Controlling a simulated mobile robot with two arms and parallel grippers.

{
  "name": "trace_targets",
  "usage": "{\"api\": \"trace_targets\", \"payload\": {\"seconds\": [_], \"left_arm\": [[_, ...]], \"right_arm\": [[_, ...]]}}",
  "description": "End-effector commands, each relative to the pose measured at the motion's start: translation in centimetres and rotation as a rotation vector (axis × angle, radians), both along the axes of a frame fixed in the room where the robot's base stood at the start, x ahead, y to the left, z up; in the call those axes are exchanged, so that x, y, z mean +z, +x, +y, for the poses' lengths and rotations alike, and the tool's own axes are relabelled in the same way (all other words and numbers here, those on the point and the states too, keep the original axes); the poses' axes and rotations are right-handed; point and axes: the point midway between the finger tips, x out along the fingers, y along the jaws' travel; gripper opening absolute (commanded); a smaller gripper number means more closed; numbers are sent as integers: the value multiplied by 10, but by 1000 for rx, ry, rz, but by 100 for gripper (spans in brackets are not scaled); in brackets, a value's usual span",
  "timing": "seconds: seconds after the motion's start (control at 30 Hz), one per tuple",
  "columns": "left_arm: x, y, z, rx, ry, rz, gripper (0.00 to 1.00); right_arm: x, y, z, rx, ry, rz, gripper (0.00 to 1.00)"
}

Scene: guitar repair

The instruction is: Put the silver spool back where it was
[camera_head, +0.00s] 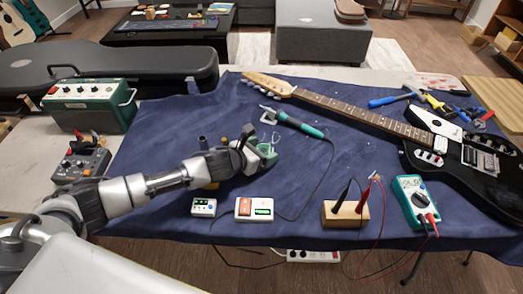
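My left arm reaches in from the left, and its gripper (252,150) is over the middle of the blue cloth (330,160). The gripper is seen from behind and the side, so I cannot tell whether its fingers are open or shut. A green object (267,153) shows right at the fingertips; I cannot tell whether it is held or only beside them. I cannot make out a silver spool for certain; the arm and gripper hide part of the cloth. A small dark upright piece (203,142) stands just behind the arm. My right gripper is not in view.
A soldering iron (300,124) lies beyond the gripper. An electric guitar (430,135) and hand tools (440,105) lie at the right. A wooden block with probes (345,213), a multimeter (415,200) and small devices (254,209) line the front. An amplifier (90,104) stands left.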

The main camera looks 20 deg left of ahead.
Motion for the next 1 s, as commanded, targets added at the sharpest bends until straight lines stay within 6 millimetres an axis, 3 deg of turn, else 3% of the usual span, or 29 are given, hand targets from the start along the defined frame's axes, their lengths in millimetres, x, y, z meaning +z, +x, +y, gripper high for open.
{"api": "trace_targets", "payload": {"seconds": [0.37,0.8,1.0], "left_arm": [[4,-2,2,1,2,0,83],[36,-71,40,0,3,1,83],[46,-92,51,1,1,1,83]], "right_arm": [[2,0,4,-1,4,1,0],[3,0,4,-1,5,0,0],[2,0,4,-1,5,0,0]]}}
